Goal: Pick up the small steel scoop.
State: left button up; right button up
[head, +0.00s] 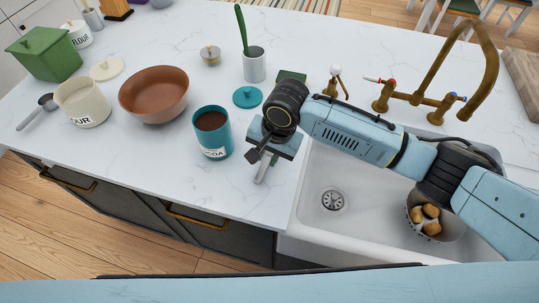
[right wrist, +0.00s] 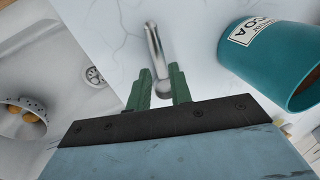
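A small steel scoop (head: 264,171) lies on the white marble counter, just left of the sink and right of the teal cocoa tin. Its slim, shiny handle (right wrist: 155,45) shows in the right wrist view. The scoop's near end lies in line with the gap between my fingers. My right gripper (head: 266,155) is above the scoop, pointing down, and partly covers it in the head view. Its two green fingers (right wrist: 158,82) stand apart, with visible space between them. I cannot tell whether they touch the scoop. My left gripper is not in view.
The open teal cocoa tin (head: 211,134) stands close by on the left. The white sink (head: 345,190) holds a colander (head: 437,238) with brown lumps. A brown bowl (head: 154,94), a flour canister (head: 82,101) and a grey-handled scoop (head: 42,108) stand farther left.

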aim_at(265, 165)
jog(key=f, duration=0.4)
jog(key=shift+w+a, duration=0.2)
jog(key=shift+a, duration=0.1)
grip_shut()
jog(key=shift+r, duration=0.15)
